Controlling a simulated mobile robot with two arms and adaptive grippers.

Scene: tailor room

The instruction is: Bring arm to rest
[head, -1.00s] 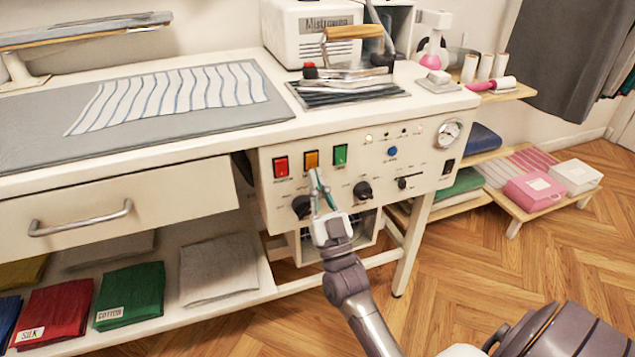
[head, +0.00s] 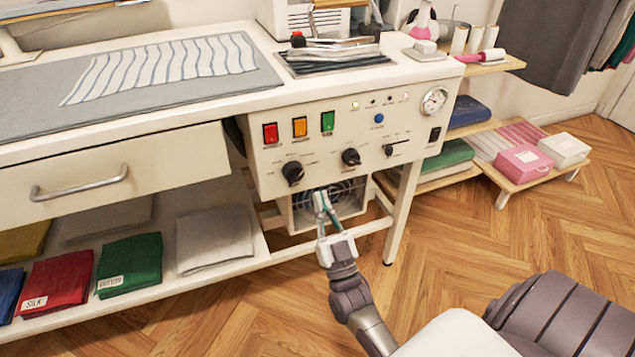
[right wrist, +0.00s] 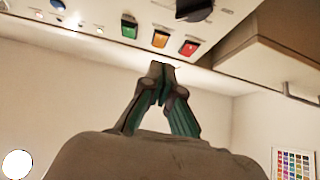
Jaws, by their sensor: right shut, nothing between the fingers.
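My right gripper (head: 322,203) is shut and empty. In the head view it stands below the control panel (head: 345,150), in front of the fan vent under the panel. In the right wrist view its fingers (right wrist: 163,80) are closed together, with the panel's green, orange and red switches beyond them. The gripper looks apart from the panel. My left gripper does not show.
The ironing table (head: 130,120) with a striped cloth (head: 160,70) stands above a drawer (head: 110,175) and a shelf of folded fabrics. A low wooden stand with a pink box (head: 524,164) is at the right. Wooden floor (head: 480,230) in front is clear.

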